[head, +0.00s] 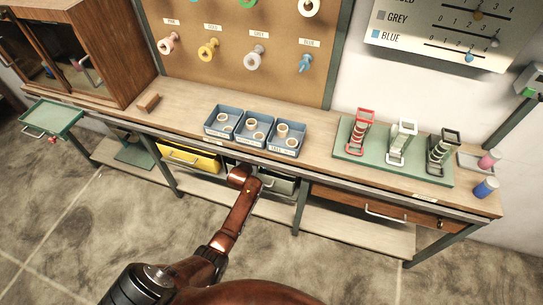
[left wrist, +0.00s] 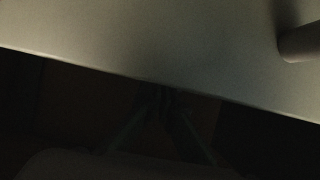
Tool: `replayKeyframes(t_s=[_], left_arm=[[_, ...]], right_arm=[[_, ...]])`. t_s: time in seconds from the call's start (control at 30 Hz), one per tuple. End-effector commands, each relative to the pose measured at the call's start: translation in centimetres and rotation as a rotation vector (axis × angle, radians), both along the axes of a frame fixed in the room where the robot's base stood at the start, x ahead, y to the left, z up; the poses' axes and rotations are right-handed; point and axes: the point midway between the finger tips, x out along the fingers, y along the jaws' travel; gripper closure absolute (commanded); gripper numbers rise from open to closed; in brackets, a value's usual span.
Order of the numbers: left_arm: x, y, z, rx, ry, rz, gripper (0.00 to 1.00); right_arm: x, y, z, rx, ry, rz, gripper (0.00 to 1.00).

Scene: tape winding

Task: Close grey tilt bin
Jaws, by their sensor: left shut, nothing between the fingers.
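The grey tilt bin (head: 279,184) hangs under the bench edge, right of the yellow bin. My left arm covers part of its front, so I cannot tell how far it is tilted. My left arm reaches up to the bin from below, and its gripper is hidden behind the wrist in the head view. In the left wrist view a pale grey surface (left wrist: 150,40), probably the bin front, fills the top, with a rounded bar at the right. The left gripper (left wrist: 165,95) is dim there, shut and empty, close to that surface; contact cannot be told. My right gripper is not in view.
A yellow bin (head: 187,158) hangs left of the grey one. A wooden drawer (head: 372,208) is at the right. Blue trays (head: 252,129) with spools stand on the bench top above. A green tray (head: 50,117) sticks out at the far left. Lower shelves run beneath.

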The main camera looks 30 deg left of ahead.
Motion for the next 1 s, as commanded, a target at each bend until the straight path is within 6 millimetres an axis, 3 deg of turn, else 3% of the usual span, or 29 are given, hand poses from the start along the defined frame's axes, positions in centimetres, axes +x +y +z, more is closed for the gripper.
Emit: replayKeyframes(t_s=[0.13,0.57,0.77,1.0], left_arm=[[-0.4,1.3,-0.3,0.000,-0.001,0.017,1.00],[-0.6,0.9,0.0,0.001,-0.003,0.012,1.00],[-2.8,0.5,0.9,0.001,-0.003,0.012,1.00],[-6.7,-0.3,2.9,0.001,-0.003,0.012,1.00]], right_arm=[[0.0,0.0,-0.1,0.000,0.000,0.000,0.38],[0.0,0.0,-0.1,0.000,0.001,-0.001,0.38],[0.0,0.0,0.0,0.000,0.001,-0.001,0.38],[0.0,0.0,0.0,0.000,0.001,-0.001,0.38]])
